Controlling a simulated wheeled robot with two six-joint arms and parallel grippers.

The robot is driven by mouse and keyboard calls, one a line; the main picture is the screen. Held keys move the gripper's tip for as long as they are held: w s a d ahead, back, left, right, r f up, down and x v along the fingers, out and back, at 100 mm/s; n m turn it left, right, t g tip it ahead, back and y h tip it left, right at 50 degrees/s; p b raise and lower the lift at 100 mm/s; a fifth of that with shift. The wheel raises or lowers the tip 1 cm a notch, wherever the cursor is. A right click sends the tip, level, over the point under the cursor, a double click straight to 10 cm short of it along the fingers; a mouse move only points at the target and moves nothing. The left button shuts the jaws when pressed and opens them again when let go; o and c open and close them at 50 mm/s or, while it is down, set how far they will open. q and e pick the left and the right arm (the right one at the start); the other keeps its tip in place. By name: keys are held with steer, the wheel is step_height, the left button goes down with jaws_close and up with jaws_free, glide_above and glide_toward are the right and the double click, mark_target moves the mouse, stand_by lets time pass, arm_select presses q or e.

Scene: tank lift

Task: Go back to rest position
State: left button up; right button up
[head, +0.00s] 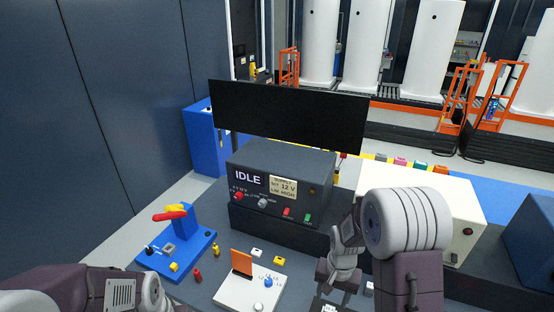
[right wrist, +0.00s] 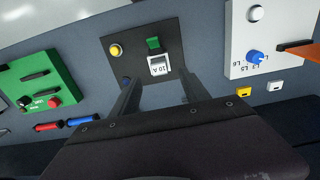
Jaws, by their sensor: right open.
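My right gripper (head: 337,288) is at the lower middle of the head view, low over the table. In the right wrist view its two fingers (right wrist: 160,84) are apart with nothing held between them. Just beyond the fingertips is a white block marked 10 A (right wrist: 158,66) with a green switch (right wrist: 153,43), on a dark plate (right wrist: 118,32). I cannot tell whether the fingers touch the block. Part of my left arm shows at the lower left of the head view, but its gripper fingers are not visible.
A grey supply unit reading IDLE (head: 275,180) stands behind the gripper, below a black screen (head: 290,118). A white panel with a blue knob (head: 240,291) and a blue stand with a red lever (head: 185,226) are left. A green panel (right wrist: 42,85) shows in the right wrist view.

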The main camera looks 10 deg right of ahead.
steer(key=s+a+n+t+b, duration=0.1)
steer(key=s+a+n+b, duration=0.3)
steer(key=s, duration=0.4)
steer(key=shift+a+n+b, duration=0.2)
steer(key=shift+n+b, duration=0.45)
steer(key=shift+n, duration=0.35)
steer(key=shift+s, duration=0.15)
steer(key=shift+c, duration=0.3)
